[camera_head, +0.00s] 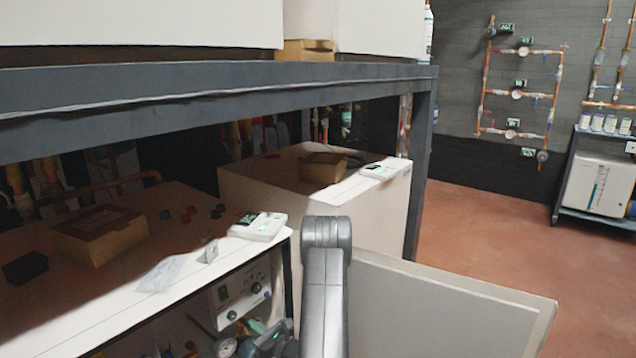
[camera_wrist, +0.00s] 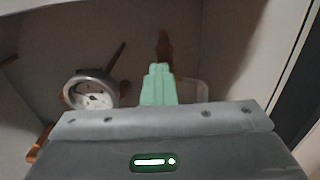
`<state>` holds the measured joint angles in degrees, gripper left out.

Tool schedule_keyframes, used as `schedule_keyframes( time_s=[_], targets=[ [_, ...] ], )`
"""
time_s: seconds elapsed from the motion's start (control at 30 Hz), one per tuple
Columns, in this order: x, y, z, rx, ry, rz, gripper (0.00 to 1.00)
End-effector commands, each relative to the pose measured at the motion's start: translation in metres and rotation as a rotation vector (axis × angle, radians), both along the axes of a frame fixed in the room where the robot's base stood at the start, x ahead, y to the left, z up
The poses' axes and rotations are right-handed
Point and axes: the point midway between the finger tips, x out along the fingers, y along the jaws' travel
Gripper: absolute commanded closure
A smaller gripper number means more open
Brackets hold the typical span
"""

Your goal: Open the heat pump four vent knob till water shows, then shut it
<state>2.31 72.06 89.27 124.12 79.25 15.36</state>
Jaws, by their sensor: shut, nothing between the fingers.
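My gripper (camera_wrist: 158,84) shows in the wrist view as two pale green fingers pressed together with nothing between them. It is inside an open white cabinet (camera_head: 160,317). A round dial gauge (camera_wrist: 91,90) is to the left of the fingers. A brownish upright fitting (camera_wrist: 165,47) stands behind the fingertips; I cannot tell whether it is the vent knob or whether they touch it. In the head view my arm reaches down in front of the cabinet, and the gauge (camera_head: 225,347) shows low in the opening. No water is visible. No label identifies heat pump four.
An open door panel (camera_head: 445,310) stands right of my arm. A control panel (camera_head: 240,292) with knobs is inside the cabinet. A cardboard box (camera_head: 100,235) and a white device (camera_head: 258,226) lie on top. A dark shelf beam (camera_head: 210,90) crosses above. The red floor at right is clear.

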Motion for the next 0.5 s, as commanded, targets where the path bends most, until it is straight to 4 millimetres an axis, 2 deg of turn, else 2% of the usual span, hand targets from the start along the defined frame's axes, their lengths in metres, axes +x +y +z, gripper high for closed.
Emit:
schedule_keyframes(
  time_s=[0.5],
  targets=[
    [0.0067,-0.0055,-0.0014,0.000,0.000,-0.002,1.00]
  ],
)
